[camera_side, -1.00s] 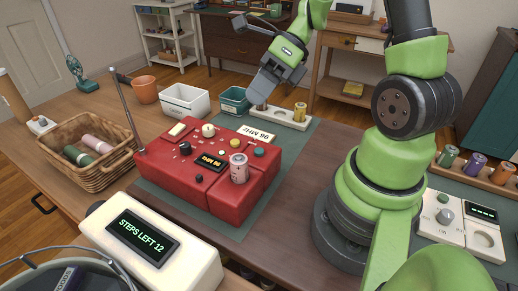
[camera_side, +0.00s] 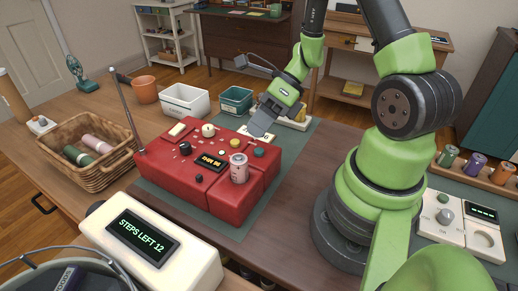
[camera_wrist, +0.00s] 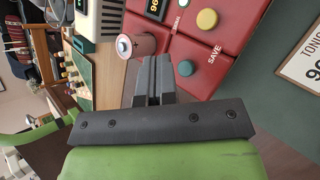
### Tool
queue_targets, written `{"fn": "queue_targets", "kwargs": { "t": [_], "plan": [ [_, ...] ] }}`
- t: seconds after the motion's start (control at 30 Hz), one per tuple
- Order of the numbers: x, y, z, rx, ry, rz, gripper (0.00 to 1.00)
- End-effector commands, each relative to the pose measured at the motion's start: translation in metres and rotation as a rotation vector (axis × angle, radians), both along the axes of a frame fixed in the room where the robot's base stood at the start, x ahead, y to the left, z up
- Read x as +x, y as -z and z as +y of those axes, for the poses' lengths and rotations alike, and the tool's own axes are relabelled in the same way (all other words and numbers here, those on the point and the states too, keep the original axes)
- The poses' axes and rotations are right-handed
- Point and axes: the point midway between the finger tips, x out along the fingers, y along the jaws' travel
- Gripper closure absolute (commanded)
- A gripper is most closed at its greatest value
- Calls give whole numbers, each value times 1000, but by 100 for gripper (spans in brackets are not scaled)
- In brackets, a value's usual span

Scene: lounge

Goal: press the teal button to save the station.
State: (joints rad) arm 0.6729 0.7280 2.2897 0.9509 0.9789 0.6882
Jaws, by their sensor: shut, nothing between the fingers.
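The red radio (camera_side: 200,198) lies on a teal-grey mat. Its teal button (camera_side: 259,152) sits near the right back corner of the top, and in the wrist view the teal button (camera_wrist: 185,68) is beside the word SAVE. My gripper (camera_side: 256,130) is shut and empty, above the radio's back edge, just behind the teal button in the side view. In the wrist view my gripper's fingertips (camera_wrist: 157,62) are left of the teal button, and no contact shows. A pink battery-like cylinder (camera_side: 238,168) stands upright on the radio near the button.
A yellow button (camera_wrist: 207,19) is on the radio top. A white card (camera_wrist: 304,64) lies behind the radio, partly covered by my gripper in the side view. A counter box (camera_side: 150,245) reads STEPS LEFT 12. A wicker basket (camera_side: 88,182) stands at left.

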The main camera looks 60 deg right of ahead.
Motion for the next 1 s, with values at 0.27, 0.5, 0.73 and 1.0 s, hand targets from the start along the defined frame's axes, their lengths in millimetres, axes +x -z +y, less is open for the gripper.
{"fn": "queue_targets", "kwargs": {
  "t": [0.27, 0.5, 0.73, 1.0],
  "plan": [
    [0, 16, 0, -1, -1, 0, 100],
    [0, 17, 0, -2, 0, 0, 100],
    [0, 17, 0, -2, -1, 0, 100],
    [0, 17, 0, -2, -1, 0, 100]
  ]
}}
